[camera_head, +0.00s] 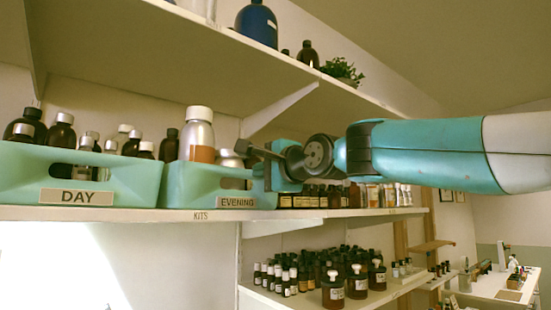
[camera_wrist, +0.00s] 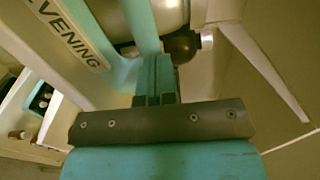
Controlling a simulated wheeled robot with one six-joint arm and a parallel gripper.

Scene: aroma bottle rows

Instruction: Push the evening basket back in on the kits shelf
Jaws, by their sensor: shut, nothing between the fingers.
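My gripper (camera_head: 256,165) is shut and empty at the basket's right end. In the wrist view my gripper (camera_wrist: 155,75) has its closed fingers by the basket's rim; I cannot tell whether they touch it. The gripper and wrist hide part of the basket's right side.
The DAY basket (camera_head: 120,180) stands close on the left. Small dark bottles (camera_head: 310,196) line the shelf on the right. An upper shelf (camera_head: 190,50) with a bracket (camera_head: 280,104) is overhead. A lower shelf (camera_head: 385,292) holds several brown bottles.

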